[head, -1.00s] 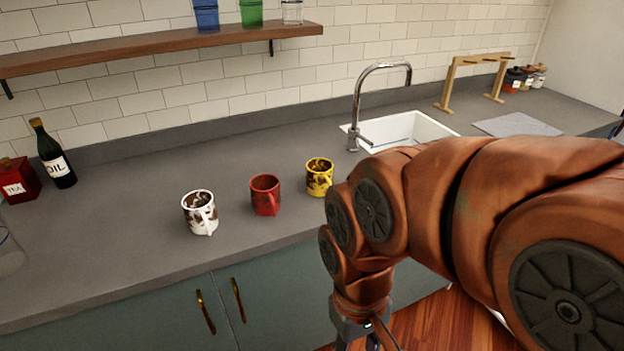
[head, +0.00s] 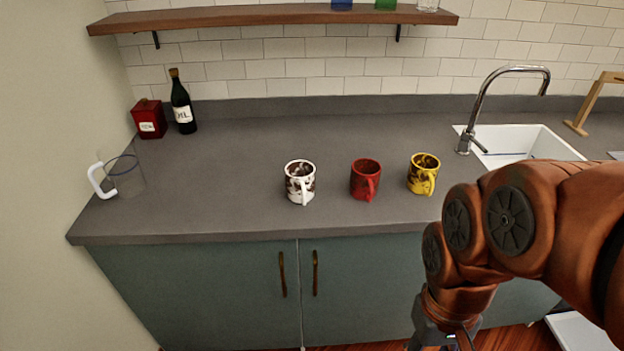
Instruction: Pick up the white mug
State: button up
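The white mug (head: 294,186) stands upright on the grey counter (head: 222,165), left of the other two mugs. It has dark brown patches, and its handle faces the front, slightly right. My gripper (head: 440,342) shows only in part at the bottom edge, below and to the right of the mug, in front of the cabinets. Its fingertips are cut off by the frame, so I cannot see whether it is open or shut. It is well apart from the white mug.
A red mug (head: 364,180) and a yellow mug (head: 421,174) stand to the right. A glass jug (head: 127,178), red tin (head: 149,119) and dark bottle (head: 183,106) are at left. A sink (head: 520,143) with a tall tap is at right. A wooden shelf (head: 270,17) hangs above.

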aim_at(300, 174)
jog(key=z, duration=2.15)
jog(key=k, duration=1.35)
jog(key=u, duration=2.35)
jog(key=i, duration=0.5)
